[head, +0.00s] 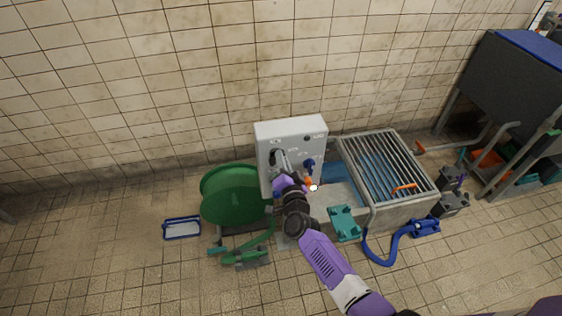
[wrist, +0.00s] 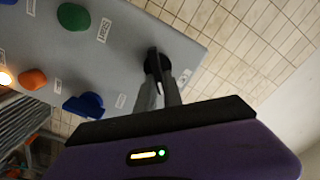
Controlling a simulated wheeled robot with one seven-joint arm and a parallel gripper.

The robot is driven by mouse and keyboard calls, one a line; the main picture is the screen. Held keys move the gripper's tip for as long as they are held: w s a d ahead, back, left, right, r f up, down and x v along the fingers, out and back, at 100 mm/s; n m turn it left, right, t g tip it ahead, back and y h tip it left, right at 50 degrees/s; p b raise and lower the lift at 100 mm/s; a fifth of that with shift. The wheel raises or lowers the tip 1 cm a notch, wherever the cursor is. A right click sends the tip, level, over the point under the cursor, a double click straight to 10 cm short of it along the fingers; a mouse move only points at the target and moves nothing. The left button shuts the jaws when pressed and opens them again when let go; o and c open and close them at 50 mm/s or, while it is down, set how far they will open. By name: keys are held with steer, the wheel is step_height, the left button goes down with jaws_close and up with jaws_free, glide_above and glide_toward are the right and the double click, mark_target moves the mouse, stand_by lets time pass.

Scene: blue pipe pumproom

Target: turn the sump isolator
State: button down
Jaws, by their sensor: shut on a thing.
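A light grey control box (head: 290,130) stands in front of the tiled wall; its face (wrist: 125,35) fills the upper left of the wrist view. My gripper (wrist: 158,85) is shut on a black rotary handle (wrist: 152,60) on that face. The handle also shows in the head view (head: 274,155), partly behind the gripper. A blue knob (wrist: 84,105), a green button (wrist: 73,16) and an orange button (wrist: 33,79) sit apart from the fingers. Small labels lie beside the controls, but I cannot read which one names the sump isolator.
A green hose reel (head: 232,194) stands left of the box. A grated metal basin (head: 405,212) stands close on the right, with a teal part (head: 344,222) and a blue hose (head: 375,255) in front. A lit lamp (head: 313,187) glows low on the box.

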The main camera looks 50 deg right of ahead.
steer(key=shift+s+d+f+m+b, duration=0.15)
steer(key=shift+m+b, duration=0.4)
steer(key=shift+m, duration=0.8)
steer(key=shift+a+f+m+b, duration=0.1)
steer(key=shift+f+m+b, duration=0.3)
steer(key=shift+m, duration=1)
steer(key=shift+s+d+f+m+b, duration=0.1)
steer(key=shift+m+b, duration=0.6)
steer(key=shift+m, duration=0.65)
steer(key=c, duration=1.5)
jaws_free()
steer(key=shift+w+r, duration=0.1)
steer(key=v, duration=0.7)
steer(key=shift+s+a+p, duration=0.2)
steer(key=shift+s+p, duration=0.15)
steer(key=shift+p, duration=0.05)
